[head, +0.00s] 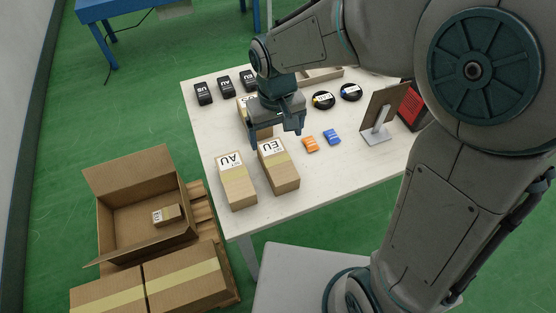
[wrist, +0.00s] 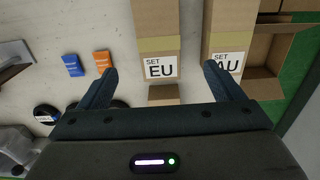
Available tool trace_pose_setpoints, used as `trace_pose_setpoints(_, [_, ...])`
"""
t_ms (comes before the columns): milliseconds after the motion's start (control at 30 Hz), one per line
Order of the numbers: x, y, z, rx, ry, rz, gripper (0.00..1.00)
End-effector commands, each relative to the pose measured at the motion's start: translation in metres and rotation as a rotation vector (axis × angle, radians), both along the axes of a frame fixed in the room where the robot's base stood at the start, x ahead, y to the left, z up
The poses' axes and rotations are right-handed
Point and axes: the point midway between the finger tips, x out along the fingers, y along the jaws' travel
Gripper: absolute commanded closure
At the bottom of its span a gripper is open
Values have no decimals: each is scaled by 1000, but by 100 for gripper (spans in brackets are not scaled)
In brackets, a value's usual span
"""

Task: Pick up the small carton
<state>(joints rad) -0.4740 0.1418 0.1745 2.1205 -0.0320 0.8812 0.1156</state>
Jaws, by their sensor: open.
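On the white table, a carton marked EU (head: 278,166) and a carton marked AU (head: 236,181) lie side by side near the front edge. A third carton (head: 243,114) is behind them, mostly hidden by my gripper (head: 277,132). My gripper is open above this third carton and points down. In the wrist view, the open fingers (wrist: 161,68) frame the end of a brown carton (wrist: 163,94), mostly hidden by the gripper body. The EU carton (wrist: 158,45) and AU carton (wrist: 228,60) show beyond the fingertips. A smaller carton (head: 167,215) lies inside the large open box.
The large open box (head: 128,222) stands on a pallet left of the table, beside closed taped boxes (head: 187,278). Orange (head: 310,144) and blue (head: 332,137) packets, black discs (head: 324,100), black adapters (head: 204,94) and a standing panel (head: 380,108) are on the table (head: 325,175).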

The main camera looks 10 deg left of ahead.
Motion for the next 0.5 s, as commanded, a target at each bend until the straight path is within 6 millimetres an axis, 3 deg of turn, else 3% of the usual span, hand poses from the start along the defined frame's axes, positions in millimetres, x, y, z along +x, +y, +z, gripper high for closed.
trace_pose_setpoints(300, [-1, -1, -61, -3, 5, 0, 13])
trace_pose_setpoints(500, [-1, -1, -79, -1, 2, 0, 13])
